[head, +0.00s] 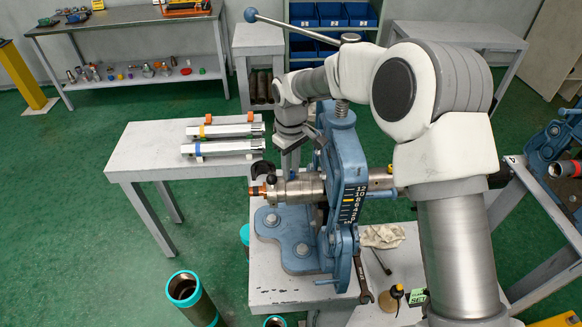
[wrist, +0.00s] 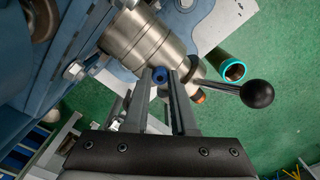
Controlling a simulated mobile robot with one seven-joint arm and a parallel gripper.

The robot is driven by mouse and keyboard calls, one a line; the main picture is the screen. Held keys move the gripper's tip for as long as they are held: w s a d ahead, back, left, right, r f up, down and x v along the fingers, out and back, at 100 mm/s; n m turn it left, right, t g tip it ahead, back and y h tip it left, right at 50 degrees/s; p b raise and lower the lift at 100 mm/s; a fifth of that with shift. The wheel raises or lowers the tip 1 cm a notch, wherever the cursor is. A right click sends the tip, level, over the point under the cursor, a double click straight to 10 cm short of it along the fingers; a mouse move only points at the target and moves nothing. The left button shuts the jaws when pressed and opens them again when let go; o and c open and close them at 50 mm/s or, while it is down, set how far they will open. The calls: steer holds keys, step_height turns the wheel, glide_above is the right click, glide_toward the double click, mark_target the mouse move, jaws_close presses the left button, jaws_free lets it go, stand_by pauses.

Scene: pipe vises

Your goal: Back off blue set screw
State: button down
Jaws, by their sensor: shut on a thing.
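The blue set screw (wrist: 159,74) is a small blue round head on the side of a steel cylindrical fitting (wrist: 146,42) in the wrist view. My gripper (wrist: 159,82) has its two fingers on either side of the blue head and is shut on it. In the head view the steel fitting (head: 300,187) lies level in the blue pipe vise (head: 345,165). My arm comes down over it from above. The set screw and my fingertips cannot be made out there.
A lever with a black ball knob (wrist: 257,93) sticks out beside my fingers. The vise's long handle ends in a blue ball (head: 251,15). A wrench (head: 362,280) and a cloth (head: 382,235) are near the vise. A side table (head: 140,150) holds steel bars.

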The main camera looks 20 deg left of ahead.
steer(key=shift+s+d+f+n, duration=0.1)
steer(key=shift+s+f+n, duration=0.05)
steer(key=shift+f+n, duration=0.15)
steer(key=c, duration=0.7)
jaws_free()
steer(key=shift+c, duration=0.2)
steer(key=shift+r, duration=0.15)
steer(key=shift+r, duration=0.2)
step_height(320, 180, up, 17)
